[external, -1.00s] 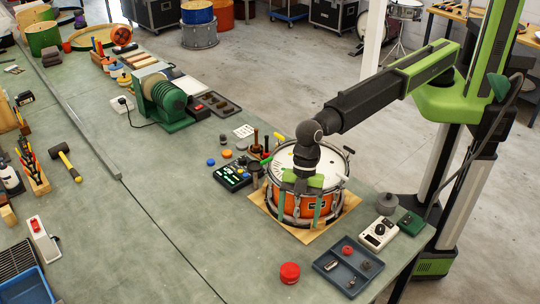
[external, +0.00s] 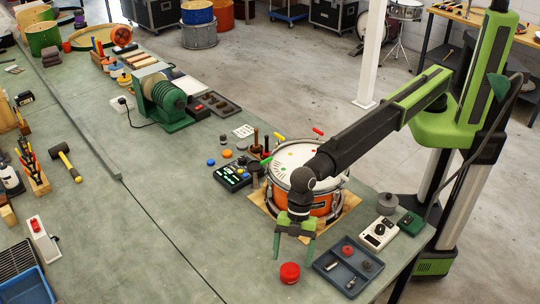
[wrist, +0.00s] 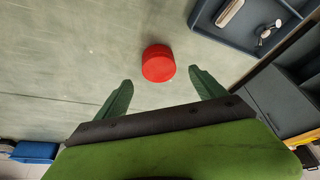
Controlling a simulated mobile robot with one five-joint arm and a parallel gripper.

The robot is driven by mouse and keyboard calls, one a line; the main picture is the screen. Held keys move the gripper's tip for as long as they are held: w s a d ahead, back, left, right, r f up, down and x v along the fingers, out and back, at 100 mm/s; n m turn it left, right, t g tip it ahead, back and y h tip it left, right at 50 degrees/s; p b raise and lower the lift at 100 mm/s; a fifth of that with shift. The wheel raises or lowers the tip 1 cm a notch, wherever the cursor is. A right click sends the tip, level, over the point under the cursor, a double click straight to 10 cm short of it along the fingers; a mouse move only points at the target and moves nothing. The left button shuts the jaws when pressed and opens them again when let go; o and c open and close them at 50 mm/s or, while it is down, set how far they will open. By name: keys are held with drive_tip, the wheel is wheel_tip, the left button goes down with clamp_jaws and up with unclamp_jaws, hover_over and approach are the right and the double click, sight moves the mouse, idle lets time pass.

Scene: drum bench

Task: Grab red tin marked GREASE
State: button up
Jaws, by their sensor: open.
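A round red tin (external: 289,273) stands on the green bench top near its front edge. In the wrist view the red tin (wrist: 158,63) lies ahead of my fingertips and roughly midway between them. No lettering can be read on it. My gripper (external: 293,250) is open and empty, pointing down above the bench, in front of the orange snare drum and just behind the tin. Its two green fingers (wrist: 160,85) show spread apart in the wrist view, not touching the tin.
A dark tray (external: 349,264) with small parts, including a red one, sits just right of the tin. The orange snare drum (external: 318,204) stands behind my gripper. A white meter box (external: 379,233) is farther right. The bench left of the tin is clear.

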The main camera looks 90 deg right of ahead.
sight(290, 269)
drive_tip(key=b+x, duration=0.3)
drive_tip(key=x, duration=0.1)
drive_tip(key=shift+f, duration=0.35)
drive_tip(key=shift+r, duration=0.25)
drive_tip(key=shift+c, duration=0.7)
drive_tip(key=c, duration=1.4)
drive_tip(key=shift+r, duration=0.1)
wheel_tip(290, 269, up, 10)
drive_tip(key=p, duration=1)
